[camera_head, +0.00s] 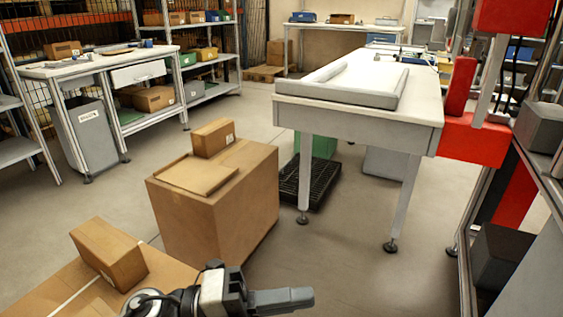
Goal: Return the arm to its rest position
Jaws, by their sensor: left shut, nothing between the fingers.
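My left gripper (283,300) shows at the bottom centre of the head view, with its arm entering from the bottom edge. Its fingers are shut and point to the right, with nothing between them. It is over open floor, in front of a large cardboard box (231,216) and to the right of a small carton (109,252). My right gripper is not in view. No tape reel can be made out.
The large box carries a small carton (214,137). A white-topped table (420,100) stands at the right, with a black crate (310,183) under it. Red and grey equipment (474,139) fills the right edge. Floor (330,270) is clear in the middle.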

